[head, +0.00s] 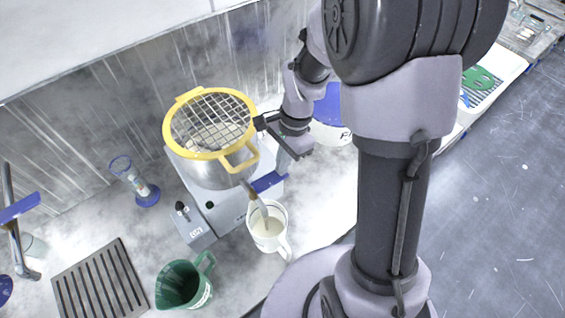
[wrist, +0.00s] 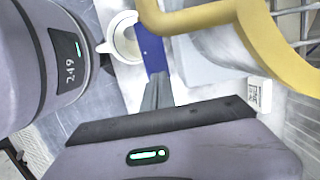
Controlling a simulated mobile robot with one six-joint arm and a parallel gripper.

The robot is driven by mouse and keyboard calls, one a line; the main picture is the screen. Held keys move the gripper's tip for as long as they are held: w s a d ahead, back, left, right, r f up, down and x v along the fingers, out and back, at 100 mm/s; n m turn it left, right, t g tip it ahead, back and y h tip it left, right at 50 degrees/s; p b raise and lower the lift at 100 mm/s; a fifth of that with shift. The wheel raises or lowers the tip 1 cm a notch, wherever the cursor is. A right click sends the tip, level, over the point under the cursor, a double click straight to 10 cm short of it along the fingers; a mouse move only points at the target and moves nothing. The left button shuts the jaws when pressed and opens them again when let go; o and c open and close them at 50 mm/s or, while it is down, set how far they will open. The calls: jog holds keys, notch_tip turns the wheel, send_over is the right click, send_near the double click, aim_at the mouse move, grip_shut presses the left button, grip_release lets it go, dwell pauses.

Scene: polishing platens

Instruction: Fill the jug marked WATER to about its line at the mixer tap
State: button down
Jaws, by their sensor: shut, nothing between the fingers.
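A white jug (head: 268,228) stands under the spout (head: 254,192) of the steel machine, with pale liquid in it; it also shows in the wrist view (wrist: 125,38). A green jug (head: 183,284) stands upright at the front left, apart from my gripper; its side has white marks too small to read. I cannot read WATER on either jug. A tap with a blue handle (head: 18,207) is at the far left edge. My gripper (head: 284,166) is shut and empty, close to the machine's blue lever (head: 268,182). In the wrist view its fingertips (wrist: 157,80) meet or nearly meet that lever; contact is unclear.
A yellow-rimmed sieve (head: 212,125) sits on the steel pot beside my wrist. A slatted dark rack (head: 100,282) lies left of the green jug. A glass cylinder (head: 134,182) stands behind. A blue-lidded tub (head: 330,110) is partly hidden by my arm.

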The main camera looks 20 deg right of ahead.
jog(key=s+a+p+v, duration=0.1)
jog(key=p+v, duration=0.4)
jog(key=v, duration=0.9)
jog(key=shift+w, duration=0.3)
jog(key=shift+r, duration=0.1)
jog(key=a+f, duration=0.1)
jog(key=f, duration=0.3)
jog(key=f+h, duration=0.1)
jog(key=f, duration=0.3)
jog(key=s+a+f+h, duration=0.1)
jog(key=f, duration=0.3)
jog(key=shift+a+f+t, duration=0.35)
jog(key=shift+a+t, duration=0.05)
dwell(0.4)
